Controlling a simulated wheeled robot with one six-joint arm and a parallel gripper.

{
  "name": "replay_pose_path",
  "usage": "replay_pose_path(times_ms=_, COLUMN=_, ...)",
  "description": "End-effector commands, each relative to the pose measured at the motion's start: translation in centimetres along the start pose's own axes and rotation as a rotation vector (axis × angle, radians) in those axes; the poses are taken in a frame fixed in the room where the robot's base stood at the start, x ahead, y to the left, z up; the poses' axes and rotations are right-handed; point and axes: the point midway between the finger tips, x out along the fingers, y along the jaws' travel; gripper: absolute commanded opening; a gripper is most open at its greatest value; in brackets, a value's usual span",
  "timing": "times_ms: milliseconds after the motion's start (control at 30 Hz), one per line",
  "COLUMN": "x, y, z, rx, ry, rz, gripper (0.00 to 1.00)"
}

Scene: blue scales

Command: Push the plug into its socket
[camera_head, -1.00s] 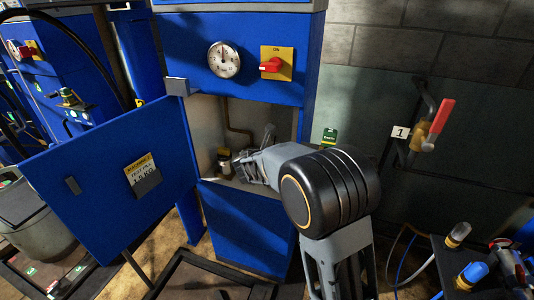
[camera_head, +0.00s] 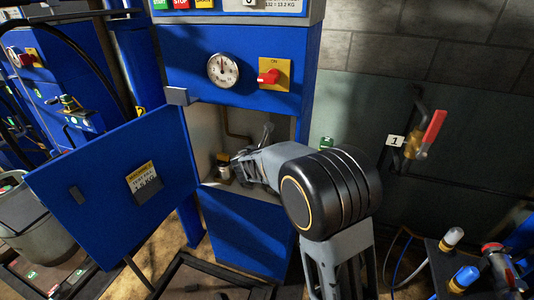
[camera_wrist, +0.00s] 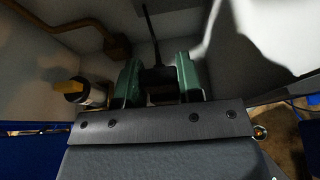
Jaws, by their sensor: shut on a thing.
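My gripper (camera_head: 240,163) reaches into the open recess of the blue cabinet. In the wrist view its two green fingers (camera_wrist: 158,82) are shut on a dark block, which I take to be the plug (camera_wrist: 157,77). A thin black cable or stem rises from it. The plug's lower part is hidden behind the gripper's body. In the head view the plug is too small and covered to tell apart. I cannot make out the socket in either view, nor whether the plug touches it.
A yellow-topped fitting (camera_wrist: 72,88) stands left of the fingers; it also shows in the head view (camera_head: 223,164). A brown pipe (camera_wrist: 82,35) bends along the recess wall. The blue door (camera_head: 110,185) hangs open at left. A red-handled valve (camera_head: 425,135) is at right.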

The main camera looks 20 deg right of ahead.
Motion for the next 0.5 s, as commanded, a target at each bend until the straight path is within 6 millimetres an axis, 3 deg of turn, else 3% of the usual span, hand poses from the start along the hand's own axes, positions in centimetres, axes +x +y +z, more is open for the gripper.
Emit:
replay_pose_path(times_ms=167, x=0.7, y=0.7, z=-0.8, rx=0.0, ry=0.0, rz=0.0, gripper=0.1)
replay_pose_path(times_ms=500, x=5.3, y=5.4, z=-6.0, rx=-0.002, ry=0.002, rz=0.001, gripper=0.1)
